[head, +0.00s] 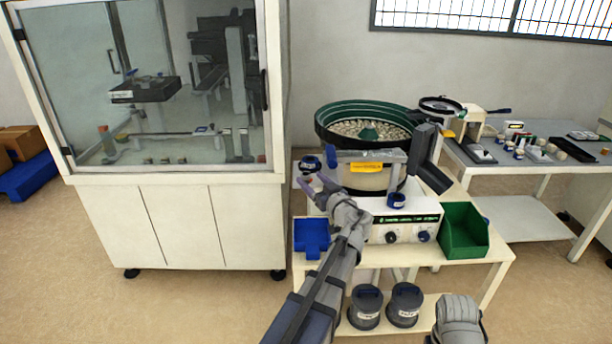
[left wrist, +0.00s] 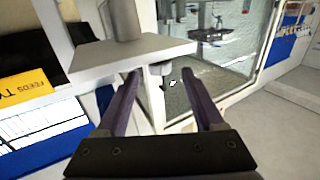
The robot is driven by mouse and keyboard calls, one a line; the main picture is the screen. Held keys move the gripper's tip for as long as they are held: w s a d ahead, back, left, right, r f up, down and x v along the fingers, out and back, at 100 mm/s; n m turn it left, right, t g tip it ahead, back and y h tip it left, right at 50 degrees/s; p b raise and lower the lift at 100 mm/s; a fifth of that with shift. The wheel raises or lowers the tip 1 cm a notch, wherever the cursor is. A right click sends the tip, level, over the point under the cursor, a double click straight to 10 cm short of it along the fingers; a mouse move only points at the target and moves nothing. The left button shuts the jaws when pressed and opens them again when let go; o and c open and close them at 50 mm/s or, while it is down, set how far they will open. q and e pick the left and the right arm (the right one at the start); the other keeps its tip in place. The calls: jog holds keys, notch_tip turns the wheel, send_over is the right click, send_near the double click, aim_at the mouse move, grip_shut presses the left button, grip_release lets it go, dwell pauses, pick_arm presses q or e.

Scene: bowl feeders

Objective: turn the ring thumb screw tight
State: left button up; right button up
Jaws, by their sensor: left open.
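My left gripper (head: 314,184) is open at the left side of the bowl feeder (head: 368,128). In the left wrist view, the two dark purple fingers (left wrist: 158,76) point forward and stand wide apart. A small grey knob (left wrist: 162,70) shows between the fingertips, under the edge of a pale plate (left wrist: 135,50). It may be the ring thumb screw, but I cannot tell for sure. No contact between the fingers and the knob is visible. In the head view I cannot make out the screw.
A dark-capped round container (head: 310,163) stands close behind my left gripper. A blue bin (head: 311,238) and a green bin (head: 463,232) sit on the feeder table (head: 490,250). A glass-fronted cabinet (head: 160,215) stands to the left. A side table (head: 545,172) with small parts is at right.

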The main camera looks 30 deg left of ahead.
aim_at(308, 177)
pick_arm(q)
jog(key=shift+x, duration=2.1)
jog(key=shift+s, duration=0.1)
grip_shut()
